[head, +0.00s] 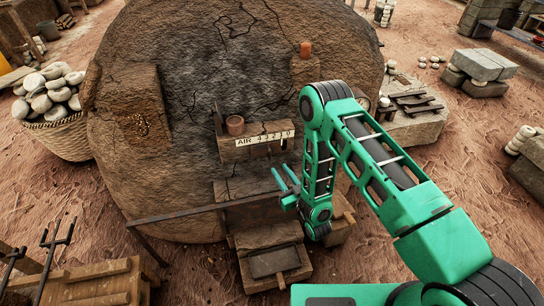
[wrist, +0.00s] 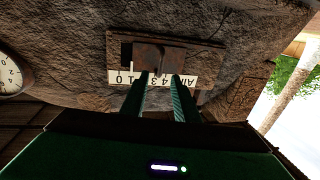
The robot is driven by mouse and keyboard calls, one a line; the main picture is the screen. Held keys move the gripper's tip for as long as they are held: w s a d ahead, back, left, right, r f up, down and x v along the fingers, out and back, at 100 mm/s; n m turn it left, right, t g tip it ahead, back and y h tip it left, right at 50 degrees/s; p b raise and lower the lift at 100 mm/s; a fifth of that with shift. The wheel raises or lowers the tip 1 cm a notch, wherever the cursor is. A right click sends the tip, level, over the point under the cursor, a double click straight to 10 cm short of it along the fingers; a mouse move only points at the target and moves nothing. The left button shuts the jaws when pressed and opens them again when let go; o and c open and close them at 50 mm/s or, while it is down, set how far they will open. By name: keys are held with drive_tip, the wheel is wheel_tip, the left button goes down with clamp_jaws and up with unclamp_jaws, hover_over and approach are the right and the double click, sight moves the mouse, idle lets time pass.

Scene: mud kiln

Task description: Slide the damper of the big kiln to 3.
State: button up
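The big kiln (head: 180,60) is a large cracked mud dome in the head view. Its white AIR scale (head: 265,140), marked 4 to 0, is on the front; it shows upside down in the wrist view (wrist: 188,80). The damper (wrist: 158,54) is a rusty plate with a raised block, against the scale in the wrist view. A dark gap shows on its 0 side. I cannot tell its exact reading. My gripper (head: 285,178) is open and empty in front of the scale. In the wrist view its two fingers (wrist: 162,78) are spread, their tips near the block; contact is unclear.
A round dial (wrist: 10,75) is at the left of the wrist view. A rusty bar (head: 190,214) crosses below the gripper in the head view. A stone basket (head: 60,130) is left of the kiln.

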sight(270, 155)
drive_tip(key=x, duration=1)
drive_tip(key=shift+w+a+r, duration=0.1)
drive_tip(key=shift+w, duration=0.05)
clamp_jaws()
